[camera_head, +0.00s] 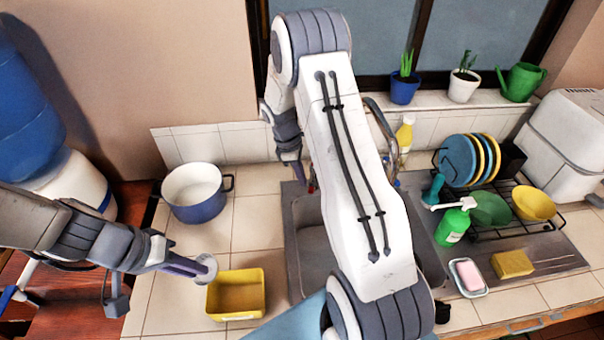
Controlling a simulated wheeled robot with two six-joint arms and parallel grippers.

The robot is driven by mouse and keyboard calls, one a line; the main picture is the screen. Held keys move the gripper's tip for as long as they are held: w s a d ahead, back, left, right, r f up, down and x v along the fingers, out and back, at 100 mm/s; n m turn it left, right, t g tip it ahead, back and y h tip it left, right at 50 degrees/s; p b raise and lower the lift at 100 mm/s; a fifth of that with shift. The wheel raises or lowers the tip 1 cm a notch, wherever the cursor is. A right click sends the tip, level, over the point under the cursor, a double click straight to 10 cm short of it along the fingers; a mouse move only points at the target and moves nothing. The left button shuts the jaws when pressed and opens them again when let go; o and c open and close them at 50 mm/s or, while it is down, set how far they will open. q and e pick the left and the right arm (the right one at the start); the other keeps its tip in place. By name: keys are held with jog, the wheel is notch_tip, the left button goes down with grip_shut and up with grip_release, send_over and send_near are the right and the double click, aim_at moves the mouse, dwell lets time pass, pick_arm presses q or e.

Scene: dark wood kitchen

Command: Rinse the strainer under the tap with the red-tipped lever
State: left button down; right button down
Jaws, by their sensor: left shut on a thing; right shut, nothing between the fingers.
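My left gripper (190,268) comes in from the left, shut on what appears to be the strainer (207,268). Only a small pale round part of it shows, just above the yellow tub's left rim. My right gripper (297,178) is shut and empty, pointing down at the back left of the sink (308,245). A small red tip (312,187) shows just right of its fingertips; I cannot tell whether they touch. A blue tip (397,183) shows on the other side of my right arm. That arm hides most of the tap (381,128) and the sink's middle.
A yellow tub (237,294) stands left of the sink, with a blue pot (197,205) behind it. A green soap bottle (453,224), dish rack (510,235), soap dish (468,278) and sponge (512,264) stand to the right. Bare tiles lie between pot and sink.

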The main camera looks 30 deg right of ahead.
jog(key=shift+s+d, duration=0.1)
jog(key=shift+s+d+n, duration=0.6)
jog(key=shift+s+n, duration=0.1)
jog(key=shift+s, duration=0.1)
